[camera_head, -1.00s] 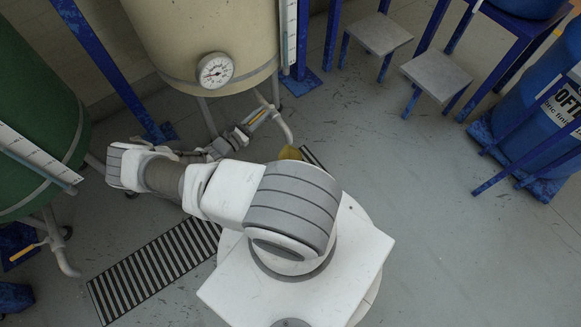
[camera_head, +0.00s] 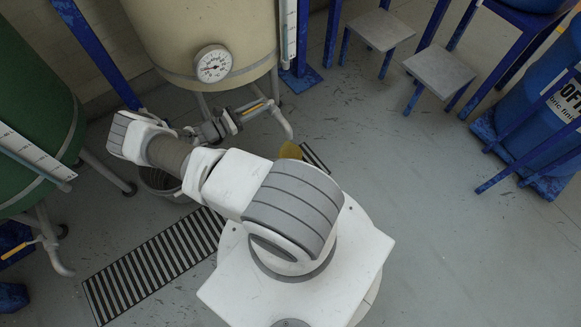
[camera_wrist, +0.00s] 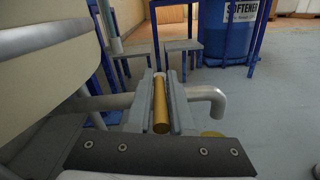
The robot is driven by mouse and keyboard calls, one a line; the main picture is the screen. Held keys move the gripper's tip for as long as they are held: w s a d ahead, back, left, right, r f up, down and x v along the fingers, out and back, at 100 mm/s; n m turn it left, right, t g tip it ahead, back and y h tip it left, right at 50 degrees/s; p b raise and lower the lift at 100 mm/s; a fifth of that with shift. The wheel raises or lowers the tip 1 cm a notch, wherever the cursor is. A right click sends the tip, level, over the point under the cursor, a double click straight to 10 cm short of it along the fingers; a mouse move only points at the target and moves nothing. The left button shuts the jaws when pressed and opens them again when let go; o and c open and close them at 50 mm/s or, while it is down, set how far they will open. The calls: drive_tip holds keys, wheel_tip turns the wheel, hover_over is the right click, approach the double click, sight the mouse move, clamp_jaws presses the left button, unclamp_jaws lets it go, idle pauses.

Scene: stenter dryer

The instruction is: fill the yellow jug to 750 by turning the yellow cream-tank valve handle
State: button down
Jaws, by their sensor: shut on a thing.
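The cream tank (camera_head: 200,40) stands at the top of the head view, with a dial gauge on its front. Its yellow valve handle (camera_wrist: 160,105) lies between the two fingers of my gripper (camera_wrist: 162,100) in the wrist view. The gripper is shut on it. In the head view my gripper (camera_head: 240,117) is at the handle (camera_head: 253,109), beside the bent outlet pipe (camera_head: 283,122). The yellow jug (camera_head: 290,150) is below the pipe, mostly hidden behind my arm. A bit of yellow also shows under the spout in the wrist view (camera_wrist: 212,134). Its fill level cannot be read.
A green tank (camera_head: 35,130) with another yellow-handled valve stands at the left. A grey bucket (camera_head: 160,182) is beneath my arm. A floor grate (camera_head: 150,265) lies in front. Two stools (camera_head: 440,70) and a blue softener barrel (camera_head: 530,130) stand at the right. The right-hand floor is clear.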

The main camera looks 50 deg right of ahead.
drive_tip(key=c, duration=0.8)
unclamp_jaws()
drive_tip(key=shift+w, duration=0.15)
drive_tip(key=shift+c, duration=0.2)
drive_tip(key=v, duration=1.7)
drive_tip(key=shift+a, duration=0.2)
drive_tip(key=shift+a, duration=0.1)
